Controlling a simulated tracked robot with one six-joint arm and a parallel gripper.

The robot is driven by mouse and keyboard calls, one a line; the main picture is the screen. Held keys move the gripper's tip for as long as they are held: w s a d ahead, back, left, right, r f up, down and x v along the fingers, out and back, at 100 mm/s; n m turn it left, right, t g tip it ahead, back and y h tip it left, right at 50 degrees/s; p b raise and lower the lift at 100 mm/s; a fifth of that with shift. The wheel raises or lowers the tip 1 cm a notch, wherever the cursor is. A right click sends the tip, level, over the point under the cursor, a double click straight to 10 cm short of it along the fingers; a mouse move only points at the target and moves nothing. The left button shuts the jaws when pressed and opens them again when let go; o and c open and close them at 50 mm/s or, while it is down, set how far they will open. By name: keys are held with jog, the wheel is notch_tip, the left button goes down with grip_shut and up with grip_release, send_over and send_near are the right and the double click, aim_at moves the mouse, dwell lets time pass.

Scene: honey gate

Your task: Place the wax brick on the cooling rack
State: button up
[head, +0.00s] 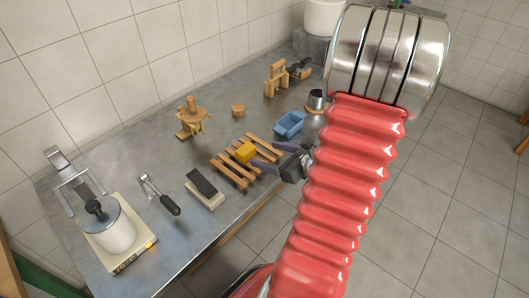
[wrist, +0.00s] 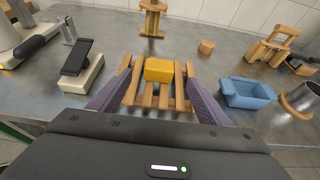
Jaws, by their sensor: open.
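The wax brick (head: 245,152) is a small yellow block resting on the slats of the wooden cooling rack (head: 229,171). In the wrist view the brick (wrist: 159,71) sits on the far part of the rack (wrist: 131,91), between and beyond my fingers. My gripper (head: 272,155) is open, its purple fingers spread at the right side of the rack. In the wrist view the gripper (wrist: 155,98) shows a gap between its fingers, with nothing held. The fingers hide parts of the rack's sides.
A blue bin (head: 289,124) stands right of the rack, with a metal cup (head: 317,98) beyond it. A grey-topped block (head: 204,189) and a scale with a white pot (head: 112,232) lie to the left. Wooden stands (head: 191,117) are behind. The metal table's front edge is close.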

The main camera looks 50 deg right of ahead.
jog(key=shift+s+r, duration=0.1)
jog(key=shift+s, duration=0.1)
dwell(0.5)
jog(key=w+a+r+n+g+y, duration=0.1)
jog(key=a+r+n+g+y, duration=0.25)
jog(key=a+n, duration=0.75)
jog(key=a+r+n+g+y, duration=0.35)
jog(key=a+n, duration=0.45)
jog(key=a, duration=0.6)
jog(key=s+a+r+n+h, duration=0.3)
jog(key=r+n, duration=0.2)
jog(key=n, duration=0.3)
jog(key=s+a+r+n+g+h, duration=0.1)
jog(key=s+a+r+n+h, duration=0.2)
jog(key=n, duration=0.5)
jog(key=shift+s+a+r+n+h, duration=0.2)
jog(key=shift+r+n+h, duration=0.1)
jog(key=shift+r+h, duration=0.55)
